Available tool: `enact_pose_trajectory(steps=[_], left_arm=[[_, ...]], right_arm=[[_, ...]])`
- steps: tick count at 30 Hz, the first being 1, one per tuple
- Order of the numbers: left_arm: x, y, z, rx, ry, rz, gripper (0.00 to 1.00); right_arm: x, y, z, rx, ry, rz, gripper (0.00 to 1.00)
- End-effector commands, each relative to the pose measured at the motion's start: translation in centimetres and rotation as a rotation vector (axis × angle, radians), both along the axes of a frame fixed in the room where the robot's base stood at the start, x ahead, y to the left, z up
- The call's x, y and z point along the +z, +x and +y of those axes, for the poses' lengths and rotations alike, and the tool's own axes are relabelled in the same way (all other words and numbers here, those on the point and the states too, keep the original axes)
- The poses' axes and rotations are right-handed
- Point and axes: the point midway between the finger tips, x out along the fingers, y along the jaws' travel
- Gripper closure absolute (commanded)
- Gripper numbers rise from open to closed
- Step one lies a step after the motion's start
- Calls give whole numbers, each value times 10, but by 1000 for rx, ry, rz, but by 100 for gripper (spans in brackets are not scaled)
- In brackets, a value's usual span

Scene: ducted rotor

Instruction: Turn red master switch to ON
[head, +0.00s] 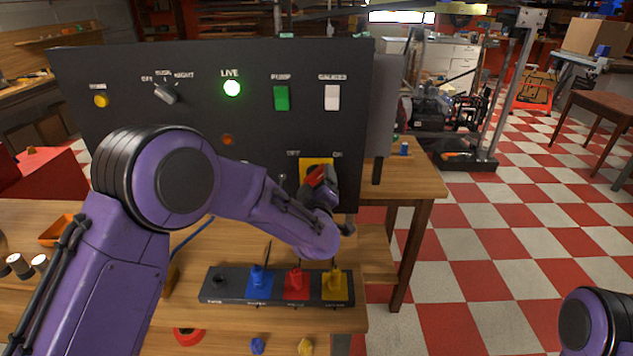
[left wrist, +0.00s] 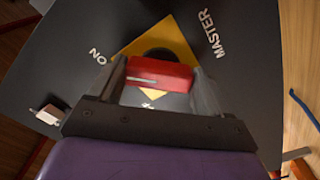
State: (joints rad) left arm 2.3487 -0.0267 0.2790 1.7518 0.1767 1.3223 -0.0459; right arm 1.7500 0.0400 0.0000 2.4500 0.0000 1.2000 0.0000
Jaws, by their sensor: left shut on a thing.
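The red master switch (head: 317,175) sits on a yellow plate (head: 312,162) at the lower right of the black panel. OFF is printed at the plate's upper left and ON at its upper right. My left gripper (head: 325,188) is at the switch and partly hides it. In the left wrist view the fingers (left wrist: 160,80) are shut on the red handle (left wrist: 160,72), one on each end. A white mark shows on the handle's left half, the side where ON is printed. The exact turn of the switch is hard to tell. My right gripper is out of view.
The black panel (head: 130,75) also carries a yellow button (head: 101,101), a grey knob (head: 167,93), a lit green LIVE lamp (head: 232,88), a green switch (head: 281,98) and a white switch (head: 332,97). A rack (head: 229,285) with coloured pieces stands on the bench below my left arm.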

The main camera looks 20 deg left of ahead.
Motion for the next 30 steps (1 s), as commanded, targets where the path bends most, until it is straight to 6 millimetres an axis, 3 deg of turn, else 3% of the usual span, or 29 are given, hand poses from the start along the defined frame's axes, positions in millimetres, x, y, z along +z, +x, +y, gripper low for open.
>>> enact_pose_trajectory(steps=[15,16,18,26,30], left_arm=[[-4,-1,-1,-4,22,14,52],[-4,-1,-1,-4,22,14,15],[-4,-1,-1,-4,21,14,0],[-2,-4,-2,-2,18,9,0],[-5,-29,-9,-4,21,9,0]], right_arm=[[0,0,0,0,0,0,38],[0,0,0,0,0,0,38],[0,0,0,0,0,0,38],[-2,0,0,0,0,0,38],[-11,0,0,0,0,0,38]])
